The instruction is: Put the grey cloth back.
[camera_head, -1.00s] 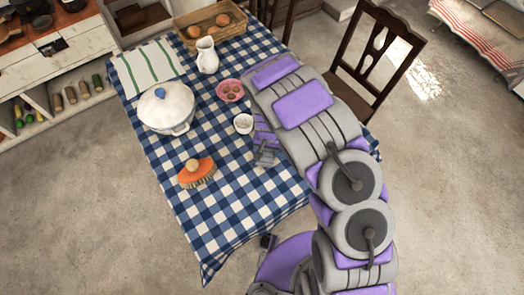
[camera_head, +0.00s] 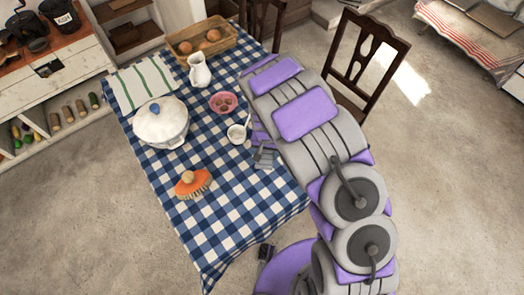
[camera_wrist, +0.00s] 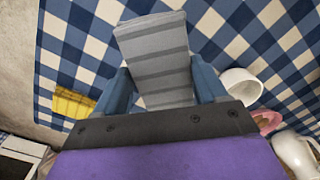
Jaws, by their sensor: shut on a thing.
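The grey cloth (camera_wrist: 160,50) shows in the wrist view as a flat strip with lighter and darker grey bands. My gripper (camera_wrist: 163,88) is shut on its near end, with one blue-grey finger on each side. The far end of the cloth sticks out past the fingers, over the blue-and-white checked tablecloth. I cannot tell whether the cloth touches the table. In the head view my gripper (camera_head: 262,150) is at the right part of the table, and my arm hides some of the table there.
A white cup (camera_head: 237,134) is close beside my gripper. A pink bowl (camera_head: 223,103), white pitcher (camera_head: 200,70), lidded pot (camera_head: 161,123), orange brush (camera_head: 190,183), striped towel (camera_head: 142,84) and egg basket (camera_head: 201,40) stand on the table. A chair (camera_head: 363,62) is at the right.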

